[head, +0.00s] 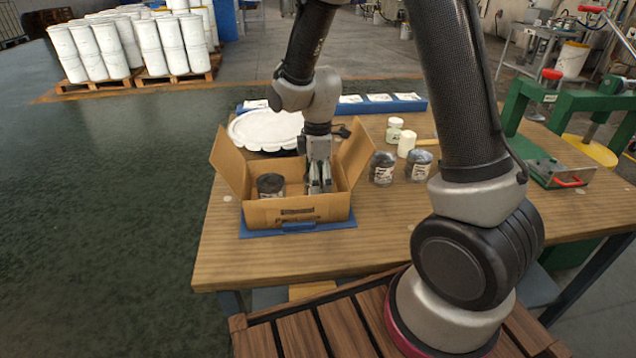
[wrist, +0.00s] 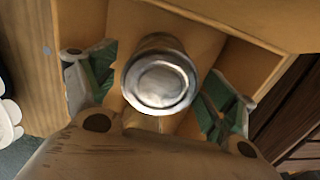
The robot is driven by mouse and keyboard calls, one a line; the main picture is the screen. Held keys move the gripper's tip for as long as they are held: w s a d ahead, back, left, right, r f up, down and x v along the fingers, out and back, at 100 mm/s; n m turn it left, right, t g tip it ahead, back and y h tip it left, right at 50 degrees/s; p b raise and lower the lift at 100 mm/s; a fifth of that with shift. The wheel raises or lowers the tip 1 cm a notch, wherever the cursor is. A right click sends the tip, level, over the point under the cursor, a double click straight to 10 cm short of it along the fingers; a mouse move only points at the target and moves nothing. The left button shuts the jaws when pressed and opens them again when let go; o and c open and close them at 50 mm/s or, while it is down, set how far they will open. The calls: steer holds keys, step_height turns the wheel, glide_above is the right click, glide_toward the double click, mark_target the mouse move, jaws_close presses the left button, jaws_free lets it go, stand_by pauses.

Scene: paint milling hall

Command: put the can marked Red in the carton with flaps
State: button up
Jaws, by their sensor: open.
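The carton with flaps (head: 270,216) stands on the table with its side flaps spread; it fills much of the wrist view (wrist: 215,45). My gripper (head: 319,188) reaches down into its right half. In the wrist view, the open fingers (wrist: 155,95) are on either side of a can with a bare metal top (wrist: 160,82), apart from it. That can does not show clearly in the head view. Another dark can (head: 270,186) stands in the carton's left half. Two similar cans (head: 383,168) (head: 419,166) stand right of the carton. I cannot read which is marked Red.
A large white scalloped lid (head: 266,128) lies behind the carton. Small white containers (head: 394,130) (head: 406,145) stand behind the two cans. A green clamp-like stand (head: 545,105) is at the right. The table's front strip is clear.

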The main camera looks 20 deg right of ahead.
step_height(320, 180, up, 11)
steer(key=shift+f, duration=0.1)
steer(key=s+d+r+m, duration=0.2)
steer(key=s+d+r, duration=0.1)
steer(key=s+d+r+m+t, duration=0.1)
steer(key=s+d+r+m, duration=0.2)
steer(key=r, duration=0.1)
steer(key=s+d+r+m+t, duration=0.1)
steer(key=s+d+r+m, duration=0.2)
steer(key=s, duration=0.1)
steer(key=shift+d+r, duration=0.1)
steer(key=shift+r, duration=0.25)
steer(key=s+d+r+m+t, duration=0.2)
steer(key=s+d+m, duration=0.2)
steer(key=s+m, duration=0.3)
steer(key=s, duration=0.3)
steer(key=shift+s+d+r+m, duration=0.2)
steer(key=shift+s+d+m, duration=0.1)
steer(key=shift+s+m, duration=0.1)
steer(key=shift+c, duration=0.2)
